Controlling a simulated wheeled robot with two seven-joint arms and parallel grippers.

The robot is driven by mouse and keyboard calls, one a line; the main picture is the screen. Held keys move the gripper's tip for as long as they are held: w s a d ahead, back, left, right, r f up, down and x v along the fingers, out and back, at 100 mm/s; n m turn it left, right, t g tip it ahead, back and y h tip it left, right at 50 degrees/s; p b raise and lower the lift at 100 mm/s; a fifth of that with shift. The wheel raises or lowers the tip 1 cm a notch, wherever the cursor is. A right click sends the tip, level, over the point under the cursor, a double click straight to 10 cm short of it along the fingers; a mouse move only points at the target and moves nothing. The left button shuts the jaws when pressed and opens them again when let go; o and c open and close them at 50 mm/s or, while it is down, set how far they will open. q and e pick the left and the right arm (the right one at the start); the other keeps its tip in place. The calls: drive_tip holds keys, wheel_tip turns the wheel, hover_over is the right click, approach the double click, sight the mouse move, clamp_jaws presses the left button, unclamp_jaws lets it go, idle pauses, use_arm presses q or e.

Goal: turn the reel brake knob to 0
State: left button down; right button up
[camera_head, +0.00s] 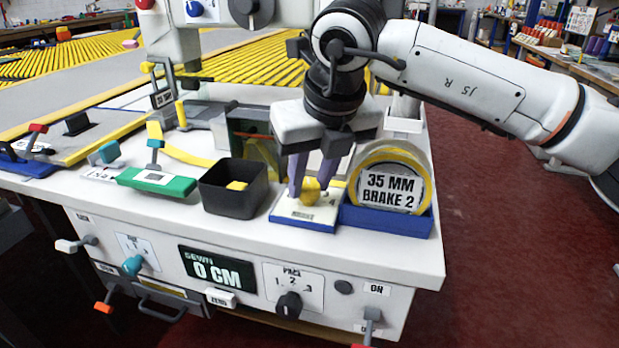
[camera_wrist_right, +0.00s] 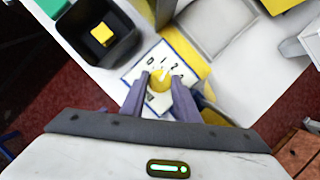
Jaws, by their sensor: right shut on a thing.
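The yellow reel brake knob (camera_head: 309,191) stands on a small white plate with a blue edge (camera_head: 296,214). My right gripper (camera_head: 311,189) reaches down from above with its purple fingers shut on the knob. In the right wrist view the knob (camera_wrist_right: 160,82) sits between the two fingertips (camera_wrist_right: 159,92). The plate there shows printed numbers around the knob, with 0 at the left; a pale mark on the knob points toward the numbers, but I cannot tell exactly which one. My left gripper is not in view.
A yellow reel labelled "35 MM BRAKE 2" (camera_head: 390,184) stands in a blue holder (camera_head: 385,220) right of the knob. A black bin (camera_head: 233,192) with a yellow block stands to its left. A green block (camera_head: 157,183) lies further left. The front panel (camera_head: 250,268) carries other knobs and levers.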

drive_tip(key=n, duration=0.1)
drive_tip(key=n+y+p, duration=0.1)
drive_tip(key=shift+d+r+n+g, duration=0.15)
drive_tip(key=shift+n+g, duration=0.15)
drive_tip(key=shift+n, duration=0.1)
drive_tip(key=shift+w+n, duration=0.1)
drive_tip(key=shift+n, duration=0.4)
drive_tip(key=n+p, duration=0.1)
drive_tip(key=n, duration=0.1)
drive_tip(key=n+g+y+p, duration=0.1)
drive_tip(key=n+p, duration=0.1)
drive_tip(key=shift+w+n+g+p, duration=0.1)
drive_tip(key=shift+n+g+p, duration=0.2)
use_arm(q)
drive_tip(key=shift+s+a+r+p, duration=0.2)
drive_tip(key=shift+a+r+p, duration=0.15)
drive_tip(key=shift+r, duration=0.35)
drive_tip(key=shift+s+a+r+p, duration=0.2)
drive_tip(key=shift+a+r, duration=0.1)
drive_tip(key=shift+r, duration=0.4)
use_arm(e)
drive_tip(key=shift+d+n+g, duration=0.1)
drive_tip(key=shift+n+g, duration=0.2)
drive_tip(key=shift+n, duration=0.5)
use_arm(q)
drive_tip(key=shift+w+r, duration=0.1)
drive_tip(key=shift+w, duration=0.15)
use_arm(e)
drive_tip(key=o, duration=1)
drive_tip(key=shift+o, duration=0.2)
